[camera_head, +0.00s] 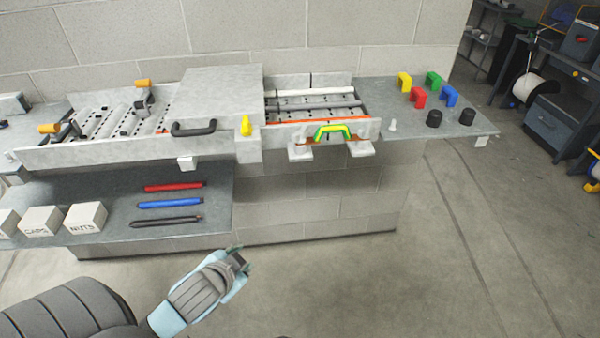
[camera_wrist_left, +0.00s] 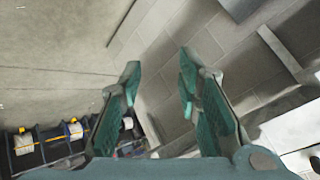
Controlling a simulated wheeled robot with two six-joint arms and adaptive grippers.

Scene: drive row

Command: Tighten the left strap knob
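No part in view is clearly marked as the left strap knob. Two orange knobs stand at the left of the conveyor-like bench: one at its back edge (camera_head: 143,83) and one near its front left (camera_head: 49,128). A yellow upright knob (camera_head: 246,126) sits near the middle of the bench front. Two black round knobs, left (camera_head: 434,118) and right (camera_head: 467,116), stand on the right shelf. My left gripper (camera_head: 240,258) is low over the floor in front of the bench, away from all of them. In the left wrist view its fingers (camera_wrist_left: 158,72) are apart and empty. My right gripper does not show.
A lower shelf (camera_head: 200,230) carries red (camera_head: 174,187), blue (camera_head: 170,204) and black (camera_head: 168,221) bars and white boxes (camera_head: 86,217). A green-yellow handle (camera_head: 333,131) and black handle (camera_head: 194,128) are on the front.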

